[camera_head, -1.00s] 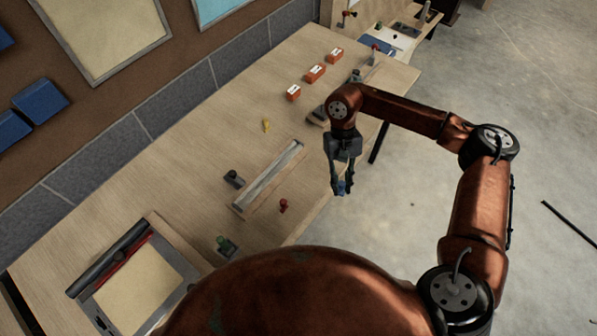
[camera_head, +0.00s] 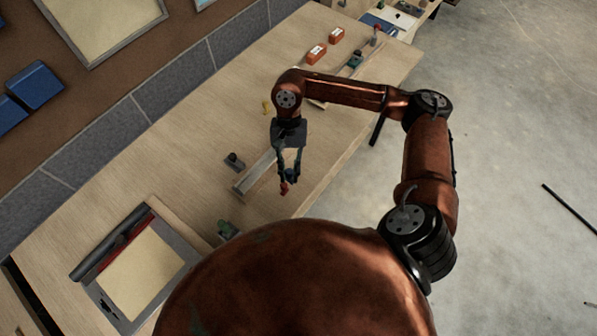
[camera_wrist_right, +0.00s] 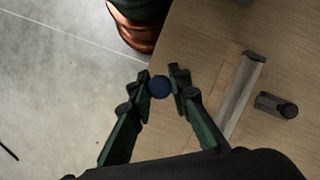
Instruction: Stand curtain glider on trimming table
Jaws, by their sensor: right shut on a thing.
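The trimming table (camera_head: 190,135) is the long light wood table along the wall. My right gripper (camera_head: 288,178) is over its front part, fingers pointing down. It is shut on a small blue piece, apparently the curtain glider (camera_wrist_right: 159,87), whose round dark blue end shows between the fingertips in the wrist view. In the head view the fingers mostly hide it. How far it is above the tabletop, I cannot tell. A small red piece (camera_head: 284,189) shows just below the fingertips in the head view. My left gripper is not in view.
A wooden block with a metal rail (camera_head: 250,178) lies beside the gripper, a dark knobbed piece (camera_head: 235,161) left of it. A green-topped piece (camera_head: 227,230) is near the front edge. A framed board (camera_head: 145,285) lies front left; orange boxes (camera_head: 317,53) stand farther back.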

